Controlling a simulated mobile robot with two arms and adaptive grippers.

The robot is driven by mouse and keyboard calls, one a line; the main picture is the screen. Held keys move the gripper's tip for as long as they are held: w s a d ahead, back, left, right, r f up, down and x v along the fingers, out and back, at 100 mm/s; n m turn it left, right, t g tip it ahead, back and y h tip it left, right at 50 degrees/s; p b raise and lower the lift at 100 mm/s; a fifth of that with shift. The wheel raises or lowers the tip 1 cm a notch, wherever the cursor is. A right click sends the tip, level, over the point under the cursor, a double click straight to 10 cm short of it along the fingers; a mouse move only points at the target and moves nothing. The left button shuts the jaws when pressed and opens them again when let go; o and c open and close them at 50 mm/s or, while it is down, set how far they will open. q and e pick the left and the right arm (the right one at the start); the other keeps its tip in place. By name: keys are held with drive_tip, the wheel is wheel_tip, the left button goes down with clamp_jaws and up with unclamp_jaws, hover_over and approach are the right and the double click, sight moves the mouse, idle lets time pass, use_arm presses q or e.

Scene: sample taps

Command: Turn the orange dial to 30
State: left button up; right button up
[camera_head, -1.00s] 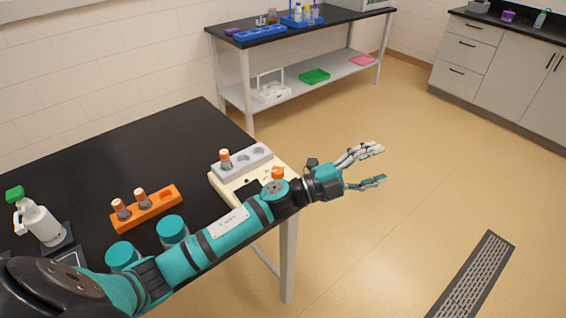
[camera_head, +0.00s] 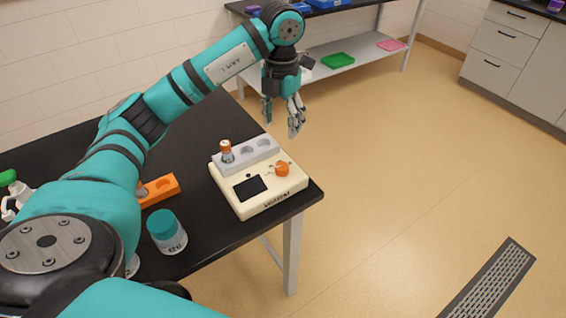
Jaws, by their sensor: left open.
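The orange dial (camera_head: 282,169) sits on the top right part of a cream instrument (camera_head: 262,205) near the corner of the black table. The instrument has a dark screen (camera_head: 250,187) to the left of the dial. The dial's scale marks are too small to read. My left gripper (camera_head: 282,120) hangs above and behind the instrument, fingers pointing down, open and empty, apart from the dial. My right gripper is not in view.
A grey rack (camera_head: 262,147) with an orange-capped vial (camera_head: 226,151) stands at the instrument's back edge. An orange rack (camera_head: 163,190) and a teal-lidded jar (camera_head: 166,232) stand to the left on the black table (camera_head: 205,262). Floor to the right is clear.

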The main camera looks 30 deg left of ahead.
sight(282, 166)
use_arm(q)
wheel_tip(282, 166, down, 13)
drive_tip(key=p, duration=0.2)
drive_tip(key=shift+f+p, duration=0.2)
drive_tip(key=shift+p, duration=0.1)
drive_tip(key=shift+f, duration=0.6)
drive_tip(key=c, duration=1.2)
drive_tip(key=shift+o, duration=0.2)
drive_tip(key=shift+w, duration=0.1)
